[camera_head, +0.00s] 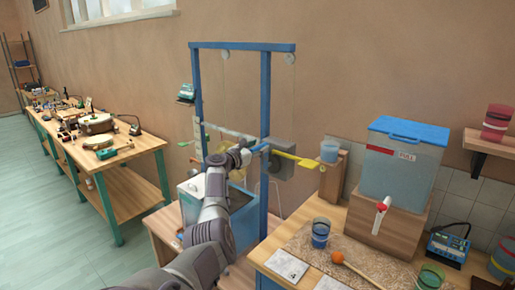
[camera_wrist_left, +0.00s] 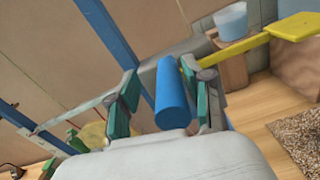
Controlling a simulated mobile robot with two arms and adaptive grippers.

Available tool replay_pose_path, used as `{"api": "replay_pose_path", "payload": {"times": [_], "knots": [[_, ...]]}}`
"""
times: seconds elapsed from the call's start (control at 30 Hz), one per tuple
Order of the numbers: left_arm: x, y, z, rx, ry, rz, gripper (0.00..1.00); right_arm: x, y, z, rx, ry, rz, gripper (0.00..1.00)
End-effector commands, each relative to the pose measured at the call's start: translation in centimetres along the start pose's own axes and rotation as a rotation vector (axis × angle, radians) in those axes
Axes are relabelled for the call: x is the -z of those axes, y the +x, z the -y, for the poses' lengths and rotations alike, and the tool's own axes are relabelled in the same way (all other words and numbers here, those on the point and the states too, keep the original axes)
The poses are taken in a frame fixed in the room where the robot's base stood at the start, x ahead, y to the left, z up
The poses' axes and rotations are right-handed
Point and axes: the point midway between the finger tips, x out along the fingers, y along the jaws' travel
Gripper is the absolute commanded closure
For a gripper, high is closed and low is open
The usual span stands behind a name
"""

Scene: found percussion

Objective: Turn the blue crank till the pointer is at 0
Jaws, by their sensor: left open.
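The blue crank handle (camera_head: 259,149) shows in the head view just right of my left gripper (camera_head: 246,153), at the blue frame's right post. In the left wrist view the handle is a blue cylinder (camera_wrist_left: 171,96). It lies between the two green-padded fingers of my left gripper (camera_wrist_left: 160,80), which is open. The fingers stand on either side of the handle; I cannot tell whether either touches it. I cannot make out a pointer or a 0 mark in either view. My right gripper is not in view.
A blue frame (camera_head: 265,95) stands around the mechanism, with a yellow paddle (camera_head: 296,158) reaching right. A blue-lidded water tank (camera_head: 400,165) and cups are on the right bench. A workbench (camera_head: 130,155) with tools is at left. Open floor (camera_head: 50,215) lies between.

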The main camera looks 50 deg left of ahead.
Motion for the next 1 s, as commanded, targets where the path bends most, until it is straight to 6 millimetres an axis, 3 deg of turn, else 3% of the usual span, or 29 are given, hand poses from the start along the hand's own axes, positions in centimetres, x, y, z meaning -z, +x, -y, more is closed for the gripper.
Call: {"api": "replay_pose_path", "payload": {"times": [0.17, 0.37, 0.8, 1.0], "knots": [[0.2, -0.2, 0.2, 0.004, 0.002, -0.003, 0.49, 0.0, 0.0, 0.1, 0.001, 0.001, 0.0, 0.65], [0.3, -2.0, 0.2, 0.003, 0.004, -0.004, 0.49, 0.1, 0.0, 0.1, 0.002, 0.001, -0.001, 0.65], [0.2, -9.8, -0.1, -0.001, 0.003, -0.002, 0.49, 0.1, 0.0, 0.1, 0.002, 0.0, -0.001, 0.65], [0.1, -11.8, -0.2, -0.001, 0.0, -0.001, 0.49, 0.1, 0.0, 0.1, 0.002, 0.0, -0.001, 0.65]]}}
